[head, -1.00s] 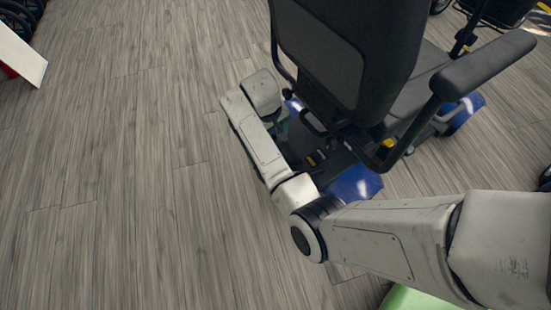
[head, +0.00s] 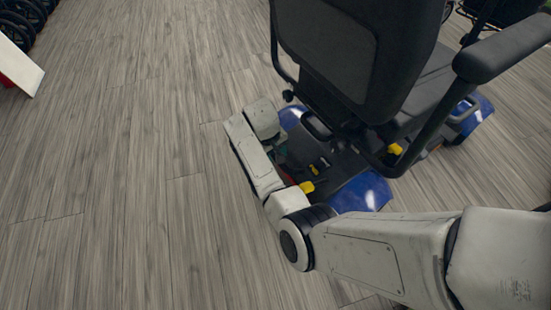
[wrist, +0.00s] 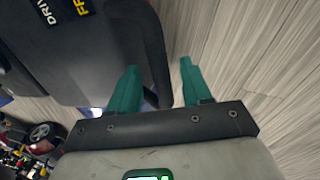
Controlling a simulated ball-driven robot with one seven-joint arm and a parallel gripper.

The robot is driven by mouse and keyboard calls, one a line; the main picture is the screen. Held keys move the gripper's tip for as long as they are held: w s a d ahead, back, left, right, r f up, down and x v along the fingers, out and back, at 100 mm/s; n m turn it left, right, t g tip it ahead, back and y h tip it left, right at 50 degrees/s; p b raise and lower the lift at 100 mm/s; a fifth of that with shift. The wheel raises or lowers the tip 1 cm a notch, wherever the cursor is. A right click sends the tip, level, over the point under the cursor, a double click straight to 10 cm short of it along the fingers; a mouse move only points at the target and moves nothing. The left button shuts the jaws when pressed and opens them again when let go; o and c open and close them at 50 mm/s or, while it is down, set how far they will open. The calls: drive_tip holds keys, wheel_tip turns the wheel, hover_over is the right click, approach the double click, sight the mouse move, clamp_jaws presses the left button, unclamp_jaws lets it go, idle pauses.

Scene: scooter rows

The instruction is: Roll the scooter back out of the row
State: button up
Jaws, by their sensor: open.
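The scooter (head: 368,190) shows from behind in the head view, with a black seat back and a blue-and-black base. Yellow parts (head: 307,187) show low at its rear. My gripper is mostly hidden behind my arm in the head view, low beside the scooter's rear. In the wrist view my gripper (wrist: 158,66) has two teal fingers, apart and with nothing between them but a dark edge and floor. The scooter's dark rear cover (wrist: 95,55) fills the upper left, with partly cut labels. The left finger overlaps this cover; I cannot tell whether it touches.
Bare wood-look floor (head: 110,180) lies open to the left of the scooter. Dark wheels (head: 22,20) and a white panel (head: 22,62) stand at the far left. A dark wheel and red parts (wrist: 42,132) show at the wrist view's lower left.

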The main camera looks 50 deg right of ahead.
drive_tip(key=shift+f, duration=0.3)
drive_tip(key=shift+c, duration=0.3)
clamp_jaws()
